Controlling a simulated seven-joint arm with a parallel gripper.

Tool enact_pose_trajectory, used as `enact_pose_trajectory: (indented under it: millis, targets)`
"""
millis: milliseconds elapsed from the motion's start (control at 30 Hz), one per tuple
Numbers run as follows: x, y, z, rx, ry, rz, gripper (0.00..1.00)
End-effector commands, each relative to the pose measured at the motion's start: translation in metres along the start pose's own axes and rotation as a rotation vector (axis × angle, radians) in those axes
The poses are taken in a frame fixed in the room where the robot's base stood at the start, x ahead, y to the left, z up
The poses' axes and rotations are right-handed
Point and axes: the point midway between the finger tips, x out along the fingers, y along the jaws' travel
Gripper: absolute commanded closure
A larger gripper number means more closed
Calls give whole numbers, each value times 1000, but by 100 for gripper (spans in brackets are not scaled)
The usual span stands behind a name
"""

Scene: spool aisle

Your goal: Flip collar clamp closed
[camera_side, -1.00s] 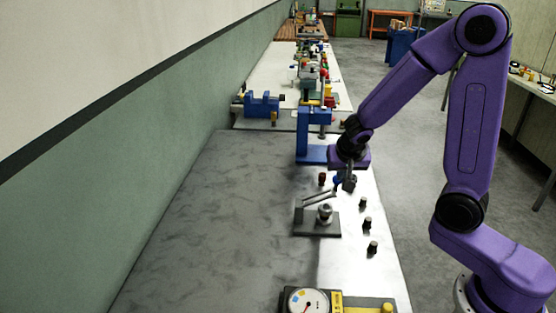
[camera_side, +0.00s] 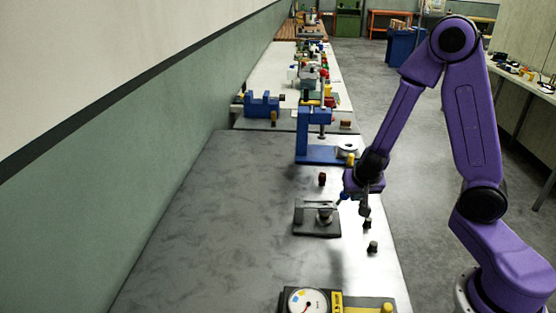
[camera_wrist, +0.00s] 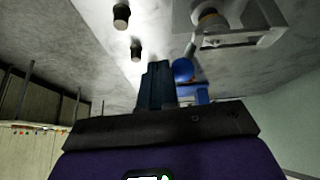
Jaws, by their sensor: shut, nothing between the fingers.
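The collar clamp (camera_side: 317,229) stands on its dark base on the metal bench in the side view. Its bar (camera_side: 318,205) lies about level over the round collar post (camera_side: 325,217). A blue knob (camera_side: 341,196) shows at the bar's right end, beside my gripper. My gripper (camera_side: 366,211) points down just right of the clamp, with its fingers together and empty. In the wrist view the shut fingers (camera_wrist: 157,84) are close beside the blue knob (camera_wrist: 182,69), and the clamp (camera_wrist: 235,38) is at upper right. I cannot tell whether fingers and knob touch.
Dark pegs (camera_side: 372,247) stand right of the clamp, one right by my fingers. A dial gauge (camera_side: 308,301) is at the front. The bench's left side is clear.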

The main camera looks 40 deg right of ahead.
Motion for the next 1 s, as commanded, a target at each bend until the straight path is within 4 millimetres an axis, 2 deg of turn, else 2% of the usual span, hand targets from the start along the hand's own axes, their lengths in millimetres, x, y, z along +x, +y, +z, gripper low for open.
enact_pose_trajectory:
  millis: [700, 1000]
  targets:
    - [0, 0, 0, 0, 1, 0, 100]
    - [-17, 0, -1, 2, 7, -1, 100]
